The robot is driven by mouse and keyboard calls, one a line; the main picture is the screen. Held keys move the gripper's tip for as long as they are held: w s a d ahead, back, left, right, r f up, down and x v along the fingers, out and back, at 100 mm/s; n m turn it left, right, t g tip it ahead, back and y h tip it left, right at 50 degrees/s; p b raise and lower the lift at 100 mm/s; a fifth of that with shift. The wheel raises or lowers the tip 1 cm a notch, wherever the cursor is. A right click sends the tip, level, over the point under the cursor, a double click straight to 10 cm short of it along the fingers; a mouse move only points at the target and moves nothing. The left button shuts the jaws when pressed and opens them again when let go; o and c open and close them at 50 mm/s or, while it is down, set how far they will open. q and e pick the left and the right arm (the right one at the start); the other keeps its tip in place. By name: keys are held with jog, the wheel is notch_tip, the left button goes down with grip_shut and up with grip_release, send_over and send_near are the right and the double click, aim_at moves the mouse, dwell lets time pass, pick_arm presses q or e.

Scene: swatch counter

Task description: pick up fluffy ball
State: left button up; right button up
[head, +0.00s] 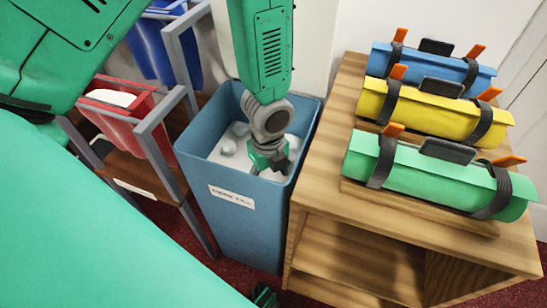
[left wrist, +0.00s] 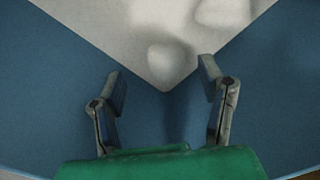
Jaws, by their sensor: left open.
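White fluffy balls (head: 228,147) lie on white fill inside a tall blue bin (head: 240,230) in the head view. Another ball (head: 240,128) is just behind the first, and more white shows right of my gripper. My left gripper (head: 272,168) reaches down into the bin, near its right side. In the left wrist view the jaws (left wrist: 165,82) are apart, with nothing held between them. A rounded white ball (left wrist: 172,58) is just beyond the fingertips, and a second (left wrist: 222,12) is at the top edge.
A wooden cabinet (head: 320,215) stands close to the bin's right, carrying strapped green (head: 430,175), yellow (head: 425,108) and blue (head: 425,64) rolls. At left, a rack holds a red bin (head: 115,125) and a blue bin (head: 160,45). The blue bin's walls surround my gripper.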

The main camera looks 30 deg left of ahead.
pick_arm(q)
notch_tip(320, 180, down, 5)
jog(key=shift+w+b, duration=0.15)
jog(key=shift+b, duration=0.85)
jog(key=shift+f, duration=0.1)
jog(key=shift+a, duration=0.1)
jog(key=shift+d, duration=0.2)
jog(key=c, duration=0.8)
jog(key=shift+d+r, duration=0.15)
jog(key=shift+r, duration=0.05)
jog(key=shift+c, duration=0.2)
jog(key=shift+r, duration=0.1)
